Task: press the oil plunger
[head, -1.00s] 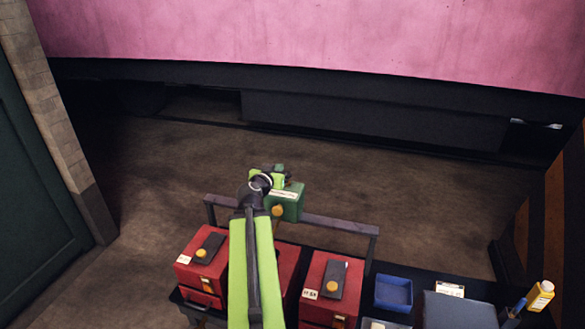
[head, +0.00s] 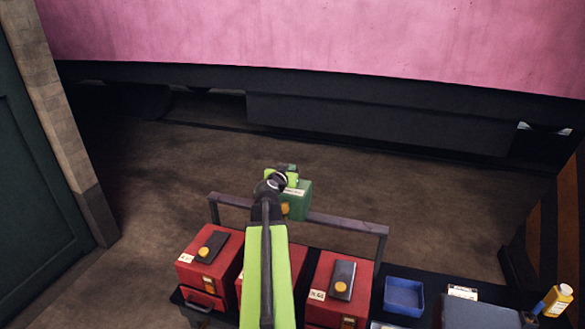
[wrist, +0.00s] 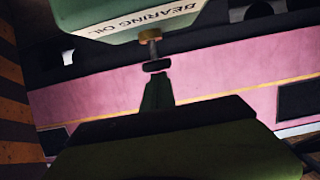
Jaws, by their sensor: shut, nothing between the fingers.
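The green bearing oil box (head: 299,202) is mounted at the trolley's back rail. In the wrist view, the box (wrist: 120,18) fills the top left, its label reading BEARING OIL upside down.
Red boxes (head: 212,258) with dark tops and yellow knobs stand on the dark trolley in front of the rail (head: 345,222). A blue tray (head: 404,297) and a yellow bottle (head: 557,300) are at right. A pink vehicle body (head: 330,45) spans the back, with clear floor before it.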

